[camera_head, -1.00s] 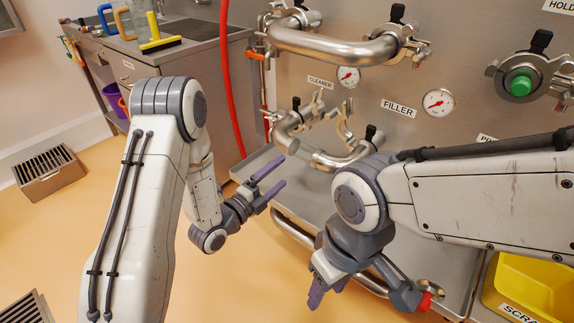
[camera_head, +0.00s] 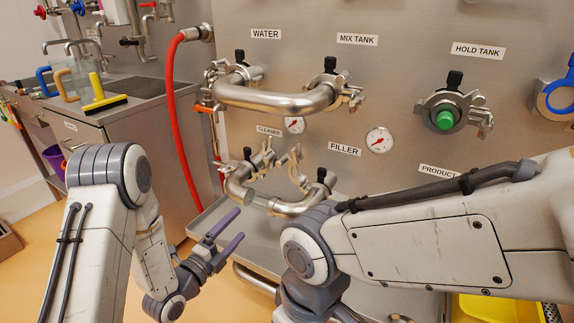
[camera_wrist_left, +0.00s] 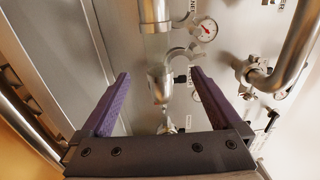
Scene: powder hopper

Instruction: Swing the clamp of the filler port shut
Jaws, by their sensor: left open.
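The lower U-shaped steel pipe (camera_head: 290,207) sits at the wall under the CLEANER and FILLER labels. The filler port's clamp (camera_head: 322,178), with a black knob, is at the pipe's right end, near the FILLER label (camera_head: 344,149). Clamp arms (camera_head: 297,168) stick out beside it; I cannot tell exactly how they are seated. My left gripper (camera_head: 229,232) is open and empty, in front of and below the pipe, apart from it. In the left wrist view its purple fingers (camera_wrist_left: 158,100) are spread, with steel pipework (camera_wrist_left: 158,85) beyond them. My right gripper is out of view.
The upper U-pipe (camera_head: 275,98) spans WATER and MIX TANK. A gauge (camera_head: 379,140) is on the panel, and the HOLD TANK port (camera_head: 445,118) has a green centre. A red hose (camera_head: 178,110) hangs left. My right forearm covers the lower right.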

